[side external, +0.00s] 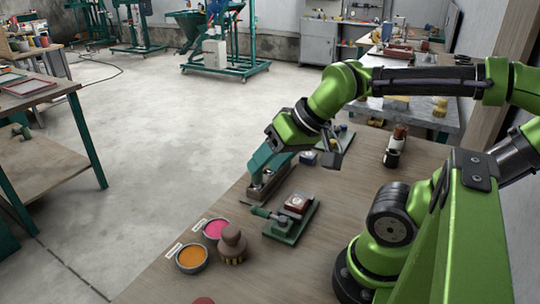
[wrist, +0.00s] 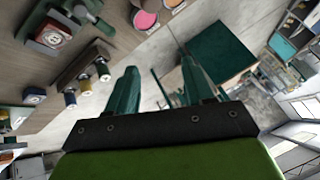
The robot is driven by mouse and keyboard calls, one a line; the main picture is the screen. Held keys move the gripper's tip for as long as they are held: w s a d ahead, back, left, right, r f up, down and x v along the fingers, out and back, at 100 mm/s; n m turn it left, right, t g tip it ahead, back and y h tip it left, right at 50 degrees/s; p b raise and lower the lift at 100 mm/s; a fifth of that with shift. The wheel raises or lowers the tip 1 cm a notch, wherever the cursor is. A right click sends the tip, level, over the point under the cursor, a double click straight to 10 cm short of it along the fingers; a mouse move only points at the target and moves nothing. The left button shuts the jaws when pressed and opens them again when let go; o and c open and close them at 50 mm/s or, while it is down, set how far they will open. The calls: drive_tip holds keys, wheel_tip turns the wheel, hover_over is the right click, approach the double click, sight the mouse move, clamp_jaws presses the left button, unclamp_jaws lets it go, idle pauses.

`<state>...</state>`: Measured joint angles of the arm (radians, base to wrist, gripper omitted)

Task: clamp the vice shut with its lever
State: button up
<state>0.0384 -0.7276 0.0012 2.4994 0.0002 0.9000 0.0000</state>
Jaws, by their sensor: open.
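The vice (side external: 290,229) is a small green fixture on the wooden bench, and it also shows at the upper left of the wrist view (wrist: 38,46). A red block with a white round mark (side external: 297,203) sits on it. The green lever (side external: 262,212) sticks out from its left side; whether the jaws grip the block I cannot tell.
Small spools (wrist: 85,88) stand along the rack. Bare bench lies in front of the vice.

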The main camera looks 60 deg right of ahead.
drive_tip(key=shift+m+g+h, duration=0.5)
drive_tip(key=shift+m+g, duration=0.1)
drive_tip(key=d, duration=0.1)
drive_tip(key=w+d+f, duration=0.2)
drive_tip(key=shift+d, duration=0.3)
drive_tip(key=c, duration=0.4)
drive_tip(key=d, duration=0.1)
drive_tip(key=w+d+f+n+g, duration=0.1)
drive_tip(key=d, duration=0.1)
drive_tip(key=d+f+n, duration=0.1)
drive_tip(key=shift+w+d+g, duration=0.15)
drive_tip(key=shift+w+g, duration=0.2)
drive_tip(key=shift+g, duration=0.05)
clamp_jaws()
drive_tip(key=w+d+f+n+g+y, duration=0.1)
drive_tip(key=d+n, duration=0.3)
drive_tip(key=n, duration=0.7)
drive_tip(key=w+d+f+n+g+y, duration=0.1)
drive_tip(key=d+f+n+g, duration=0.2)
drive_tip(key=n, duration=0.7)
drive_tip(key=shift+w+d+f+n+y, duration=0.3)
drive_tip(key=shift+d+n, duration=0.1)
drive_tip(key=shift+d, duration=0.65)
